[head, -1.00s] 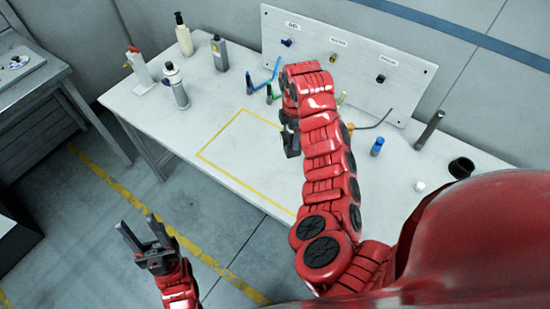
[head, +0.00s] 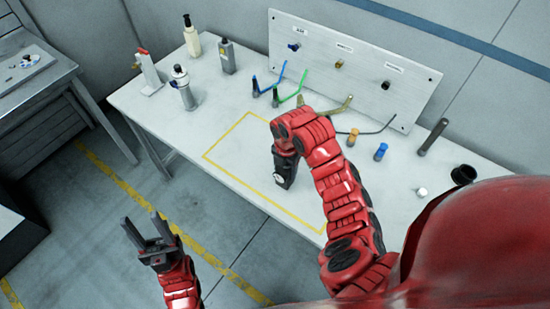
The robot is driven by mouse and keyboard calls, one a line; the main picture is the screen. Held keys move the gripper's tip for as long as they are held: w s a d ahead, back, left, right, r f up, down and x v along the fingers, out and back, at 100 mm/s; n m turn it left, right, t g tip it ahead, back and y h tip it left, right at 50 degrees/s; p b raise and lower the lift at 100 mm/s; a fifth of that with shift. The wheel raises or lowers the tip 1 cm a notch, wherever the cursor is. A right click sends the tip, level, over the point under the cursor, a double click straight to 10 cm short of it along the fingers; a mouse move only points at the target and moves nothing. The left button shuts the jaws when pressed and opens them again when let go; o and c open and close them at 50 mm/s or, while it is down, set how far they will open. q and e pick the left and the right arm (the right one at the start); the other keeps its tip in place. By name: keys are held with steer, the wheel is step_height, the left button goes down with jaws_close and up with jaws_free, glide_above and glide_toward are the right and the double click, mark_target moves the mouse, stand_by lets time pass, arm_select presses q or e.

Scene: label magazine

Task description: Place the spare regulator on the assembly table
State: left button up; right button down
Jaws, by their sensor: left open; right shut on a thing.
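The white assembly table (head: 236,97) has a yellow rectangle outline (head: 226,133) marked on its top. My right gripper (head: 283,172) points down over the right part of that rectangle. It is shut on a small dark thing with a pale round end (head: 281,181), which I take to be the spare regulator. The gripper and wrist hide most of it, and I cannot tell whether it touches the table. My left gripper (head: 150,236) is open and empty, over the floor in front of the table.
Several bottles and canisters, among them a silver canister (head: 184,88), stand at the table's left. A labelled panel (head: 345,72) stands at the back, with coloured hoses (head: 300,85) before it. Blue (head: 381,151) and orange fittings and a dark post (head: 433,137) stand right. The rectangle's left part is clear.

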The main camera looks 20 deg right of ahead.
steer(key=w+f, duration=0.1)
steer(key=w, duration=0.2)
steer(key=w+f, duration=0.2)
steer(key=w, duration=0.1)
steer(key=w+a+f+b, duration=0.1)
steer(key=w, duration=0.1)
steer(key=shift+w+f, duration=0.15)
steer(key=shift+w, duration=0.25)
steer(key=shift+f, duration=0.15)
steer(key=shift+f+b, duration=0.15)
steer(key=shift+b, duration=0.2)
steer(key=shift+c, duration=0.6)
jaws_free()
steer(key=shift+r, duration=0.2)
